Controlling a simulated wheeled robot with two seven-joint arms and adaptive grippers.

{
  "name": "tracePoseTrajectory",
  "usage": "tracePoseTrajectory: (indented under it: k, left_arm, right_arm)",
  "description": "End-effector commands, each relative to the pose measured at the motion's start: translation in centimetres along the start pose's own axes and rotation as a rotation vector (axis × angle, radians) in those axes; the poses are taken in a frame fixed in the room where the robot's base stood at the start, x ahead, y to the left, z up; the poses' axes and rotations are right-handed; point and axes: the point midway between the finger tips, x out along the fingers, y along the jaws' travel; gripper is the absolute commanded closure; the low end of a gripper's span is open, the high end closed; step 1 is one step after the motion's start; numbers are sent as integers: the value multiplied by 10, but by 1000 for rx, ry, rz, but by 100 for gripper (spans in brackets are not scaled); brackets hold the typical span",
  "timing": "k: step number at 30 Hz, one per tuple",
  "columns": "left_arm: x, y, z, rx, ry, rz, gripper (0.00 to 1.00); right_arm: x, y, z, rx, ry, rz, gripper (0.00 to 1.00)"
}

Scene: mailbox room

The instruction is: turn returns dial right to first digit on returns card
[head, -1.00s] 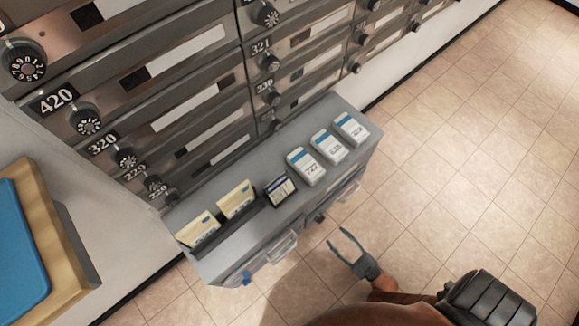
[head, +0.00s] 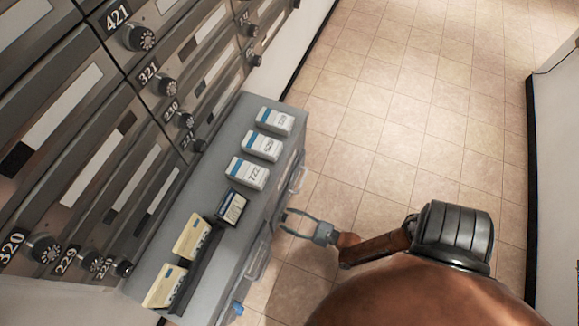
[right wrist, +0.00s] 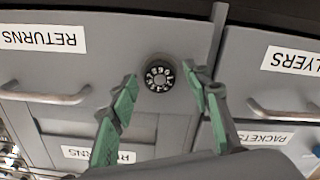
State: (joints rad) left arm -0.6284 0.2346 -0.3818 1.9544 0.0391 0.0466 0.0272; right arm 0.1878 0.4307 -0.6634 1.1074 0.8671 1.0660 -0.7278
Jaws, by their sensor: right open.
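In the right wrist view the round black dial (right wrist: 160,75) with white digits sits on the grey cabinet front, beside an upside-down RETURNS label (right wrist: 40,38). My right gripper (right wrist: 161,82) is open, its green-padded fingers on either side of the dial; I cannot tell whether they touch it. In the head view my right gripper (head: 286,220) is beside the cabinet's drawer front, and the dial is not visible there. Two cream cards (head: 192,237) (head: 165,286) stand upright in a holder on the cabinet top; their writing is too small to read. My left gripper is not in view.
The grey cabinet top (head: 205,175) also carries a dark card box (head: 231,207) and three white-and-blue boxes (head: 262,146). Numbered mailboxes with dials (head: 165,86) rise behind it. Drawer handles (right wrist: 45,95) flank the gripper. Tiled floor (head: 400,120) at right is clear.

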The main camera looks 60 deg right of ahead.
Motion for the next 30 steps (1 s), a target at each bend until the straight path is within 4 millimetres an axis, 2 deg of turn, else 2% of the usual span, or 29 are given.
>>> tracePoseTrajectory:
  k: [2, 18, 30]
  left_arm:
    - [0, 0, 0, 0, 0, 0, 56]
    - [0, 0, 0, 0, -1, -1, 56]
    - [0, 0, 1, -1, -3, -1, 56]
  right_arm:
    - [0, 0, 0, 0, 0, 0, 59]
    - [-1, 0, 0, 0, 0, 0, 96]
    - [-1, -1, 0, 73, -1, 0, 98]
